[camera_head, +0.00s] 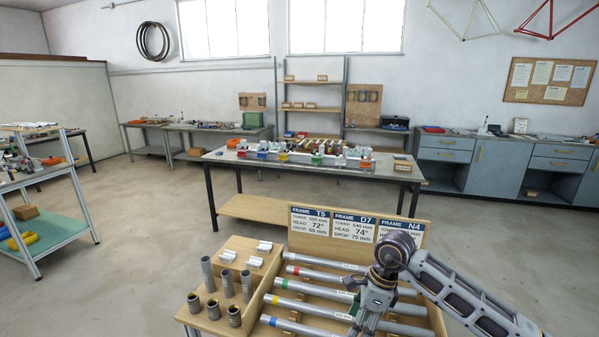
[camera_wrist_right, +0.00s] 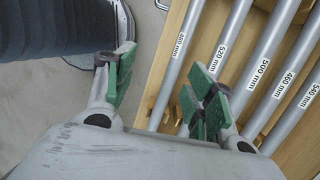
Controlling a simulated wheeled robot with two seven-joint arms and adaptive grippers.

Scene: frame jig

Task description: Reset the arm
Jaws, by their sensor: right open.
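My right arm comes in from the right in the head view, and its gripper (camera_head: 364,322) hangs over the wooden tray of tubes (camera_head: 437,318). In the right wrist view the right gripper (camera_wrist_right: 162,78) is open, with green pads spread apart and nothing between them. The grey tubes (camera_wrist_right: 228,52) lie beside and below it with length labels such as 480 mm, 520 mm and 500 mm. I see no tube touching the pads. My left gripper is not in view.
Frame cards T5 (camera_head: 309,222), D7 (camera_head: 353,228) and N4 stand behind the tubes; my arm partly covers N4. Short upright tubes (camera_head: 227,283) and dark sockets (camera_head: 234,315) stand at the tray's left. A workbench (camera_head: 222,157) with parts stands beyond, across open floor (camera_head: 140,235).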

